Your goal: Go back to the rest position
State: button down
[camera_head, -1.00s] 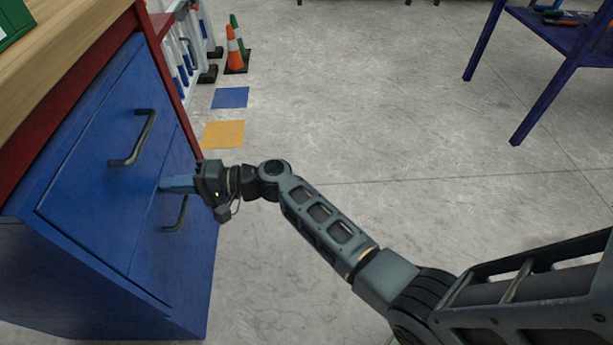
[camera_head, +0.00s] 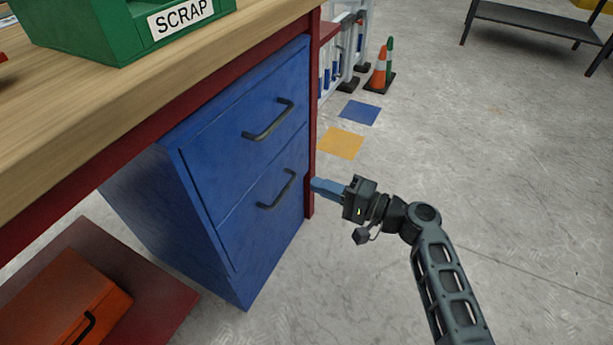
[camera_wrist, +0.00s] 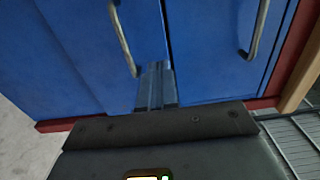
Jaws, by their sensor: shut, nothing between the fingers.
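My gripper (camera_head: 326,188) is shut and empty. In the head view it points left, its blue-grey fingers just in front of the red leg at the right edge of the blue drawer cabinet (camera_head: 185,205). I cannot tell whether the fingertips touch anything. In the wrist view the shut fingers (camera_wrist: 156,84) lie over the seam between the two blue drawer fronts, beside a metal handle. Both drawers look closed, with an upper handle (camera_head: 268,120) and a lower handle (camera_head: 278,190).
A wooden bench top (camera_head: 110,110) with a green SCRAP bin (camera_head: 120,25) stands above the cabinet. An orange case (camera_head: 60,300) lies on the red lower shelf. Cones (camera_head: 381,68) and a white rack stand behind. A dark table (camera_head: 545,25) is far right. The floor at right is open.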

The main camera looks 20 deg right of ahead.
jog(key=shift+p+v, duration=0.3)
jog(key=shift+v, duration=1.8)
jog(key=s+f+g+h, duration=0.1)
jog(key=s+f+h, duration=0.2)
jog(key=s+f, duration=0.4)
jog(key=s+f+g+h, duration=0.1)
jog(key=s+f+h, duration=0.3)
jog(key=s, duration=0.5)
jog(key=s+d+r+n+h, duration=0.1)
jog(key=s+r+n+h, duration=0.15)
jog(key=s, duration=0.55)
jog(key=s+d+r+n+h, duration=0.1)
jog(key=s+r+h, duration=0.15)
jog(key=s, duration=0.45)
jog(key=s+r+n+t, duration=0.2)
jog(key=s+r+n, duration=0.15)
jog(key=r, duration=0.55)
jog(key=s+r+n+t, duration=0.2)
jog(key=s+r, duration=0.3)
jog(key=r, duration=0.4)
notch_tip(320, 180, up, 29)
jog(key=p, duration=2.8)
jog(key=shift+s+a+h, duration=0.25)
jog(key=shift+a+h, duration=0.15)
jog(key=shift+a, duration=0.05)
